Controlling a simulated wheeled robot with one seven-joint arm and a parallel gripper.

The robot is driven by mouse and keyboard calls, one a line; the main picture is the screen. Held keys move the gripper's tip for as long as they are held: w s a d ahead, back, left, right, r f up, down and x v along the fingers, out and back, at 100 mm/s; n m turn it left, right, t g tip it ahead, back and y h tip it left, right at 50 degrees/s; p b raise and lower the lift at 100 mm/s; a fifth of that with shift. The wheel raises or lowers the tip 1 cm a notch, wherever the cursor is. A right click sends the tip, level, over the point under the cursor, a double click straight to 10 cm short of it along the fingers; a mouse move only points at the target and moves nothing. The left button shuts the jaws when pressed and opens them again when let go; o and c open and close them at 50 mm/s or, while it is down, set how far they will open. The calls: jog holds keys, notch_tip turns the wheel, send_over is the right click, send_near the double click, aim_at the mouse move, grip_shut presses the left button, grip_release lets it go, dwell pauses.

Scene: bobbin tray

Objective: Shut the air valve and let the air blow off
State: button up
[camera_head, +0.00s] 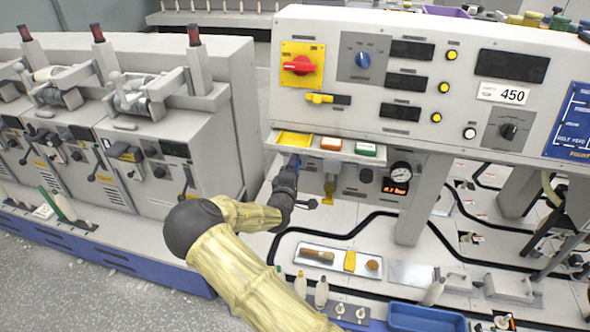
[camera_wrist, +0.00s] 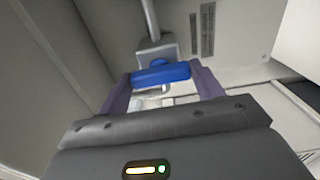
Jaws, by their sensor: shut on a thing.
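The air valve's blue handle (camera_wrist: 162,74) shows in the wrist view, crosswise below a grey valve body and a pipe (camera_wrist: 150,20). My gripper (camera_wrist: 162,84) is shut on it, one purple-grey finger at each end. In the head view my gripper (camera_head: 291,166) is below the left end of the console shelf, and little of the handle can be seen past it. A round pressure gauge (camera_head: 400,171) with a small red-lit display (camera_head: 396,187) is to its right; the reading is too small to tell.
The console (camera_head: 450,70) with knobs and buttons overhangs my gripper. Its shelf (camera_head: 330,146) carries yellow, red and green items. Grey machines (camera_head: 180,120) stand close on the left. Below lie a tool tray (camera_head: 325,258) and a blue bin (camera_head: 425,318).

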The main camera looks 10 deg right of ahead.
jog(key=shift+a, duration=0.1)
jog(key=o, duration=1)
jog(key=shift+s, duration=0.1)
jog(key=b+v, duration=0.1)
jog(key=v, duration=1.6)
jog(key=shift+s+b, duration=0.15)
jog(key=shift+b, duration=0.25)
jog(key=shift+f, duration=0.1)
